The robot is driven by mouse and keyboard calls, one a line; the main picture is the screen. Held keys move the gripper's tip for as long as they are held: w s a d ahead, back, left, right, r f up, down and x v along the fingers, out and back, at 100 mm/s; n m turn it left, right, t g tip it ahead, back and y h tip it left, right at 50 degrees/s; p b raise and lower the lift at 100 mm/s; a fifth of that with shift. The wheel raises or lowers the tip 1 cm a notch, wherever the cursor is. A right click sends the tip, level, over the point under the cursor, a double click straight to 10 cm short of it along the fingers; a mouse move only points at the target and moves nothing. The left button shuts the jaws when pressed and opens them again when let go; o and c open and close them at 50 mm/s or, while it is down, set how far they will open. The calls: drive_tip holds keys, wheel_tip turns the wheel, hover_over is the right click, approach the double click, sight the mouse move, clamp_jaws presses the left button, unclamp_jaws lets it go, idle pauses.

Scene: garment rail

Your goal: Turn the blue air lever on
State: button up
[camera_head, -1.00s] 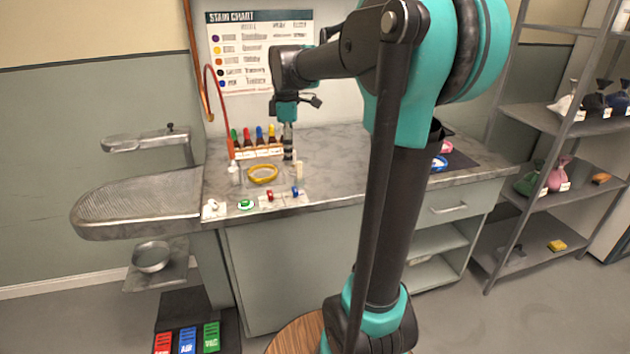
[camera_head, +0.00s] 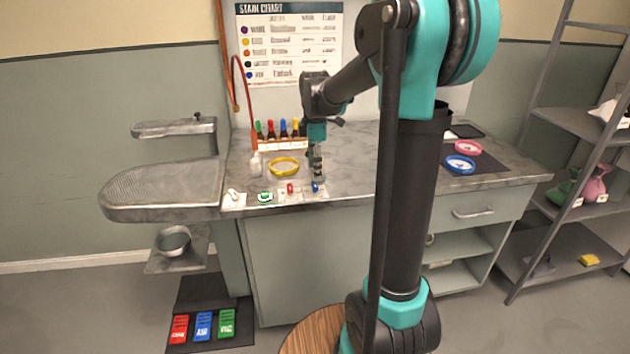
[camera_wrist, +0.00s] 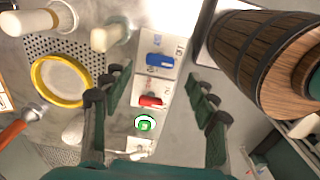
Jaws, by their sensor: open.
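The blue lever (camera_head: 315,187) stands on a small pale panel at the front edge of the worktop, right of a red lever (camera_head: 290,188). In the wrist view the blue lever (camera_wrist: 159,63) lies between the lines of my fingers, toward the top, with the red lever (camera_wrist: 151,101) below it. My gripper (camera_head: 319,179) is open and points down over the panel, near the blue lever. In the wrist view its spread fingers (camera_wrist: 157,95) hold nothing. I cannot tell how high it is above the lever, or which way the lever is set.
A green button (camera_head: 265,197) sits left of the levers. A yellow ring (camera_head: 284,166), a white bottle (camera_head: 256,164) and a rack of dropper bottles (camera_head: 283,144) stand behind. Red, blue "AIR" (camera_head: 203,326) and green pedals lie on the floor. A wooden barrel-like object (camera_wrist: 262,55) shows at right.

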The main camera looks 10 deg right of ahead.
sight(315, 184)
drive_tip(key=shift+f, duration=2.5)
drive_tip(key=shift+c, duration=0.5)
drive_tip(key=c, duration=1.1)
drive_tip(key=shift+o, duration=0.2)
